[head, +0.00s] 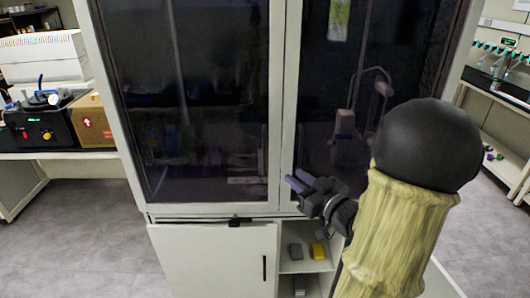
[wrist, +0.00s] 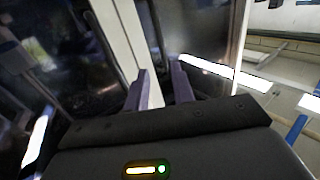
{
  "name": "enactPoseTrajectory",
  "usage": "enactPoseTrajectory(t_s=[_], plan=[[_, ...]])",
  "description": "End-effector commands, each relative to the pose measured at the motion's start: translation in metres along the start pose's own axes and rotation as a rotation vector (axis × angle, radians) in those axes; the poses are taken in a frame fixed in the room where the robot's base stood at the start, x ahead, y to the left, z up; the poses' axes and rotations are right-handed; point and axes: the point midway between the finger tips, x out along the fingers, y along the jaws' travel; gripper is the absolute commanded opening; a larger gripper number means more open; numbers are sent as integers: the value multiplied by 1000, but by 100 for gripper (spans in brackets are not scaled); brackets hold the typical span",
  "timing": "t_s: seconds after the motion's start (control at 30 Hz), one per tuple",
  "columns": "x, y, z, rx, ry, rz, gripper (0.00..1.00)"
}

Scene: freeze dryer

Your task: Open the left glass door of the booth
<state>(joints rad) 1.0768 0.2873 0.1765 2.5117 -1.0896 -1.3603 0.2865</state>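The booth's left glass door (head: 215,90) is a dark pane in a white frame and looks closed in the head view. The right glass door (head: 315,95) stands beside it, also looking closed. My gripper (head: 296,183) is in front of the lower part of the booth, near where the two doors meet, with its purple fingers pointing left. A white frame post (wrist: 118,35) is just beyond the left finger. I cannot tell whether the fingers touch it.
Below the doors is a white cabinet door (head: 205,262) and an open shelf with a yellow item (head: 318,250). A bench with a cardboard box (head: 92,120) stands at left, and another bench (head: 500,90) at right. Grey floor (head: 75,240) is clear at left.

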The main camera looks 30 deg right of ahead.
Motion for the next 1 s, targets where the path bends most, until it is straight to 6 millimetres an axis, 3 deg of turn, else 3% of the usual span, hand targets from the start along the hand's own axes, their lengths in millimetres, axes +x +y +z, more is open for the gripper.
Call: enactPoseTrajectory(t_s=[0.7,1.0], plan=[[126,0,-2,1,0,-1,25],[149,0,0,0,-1,0,25]])
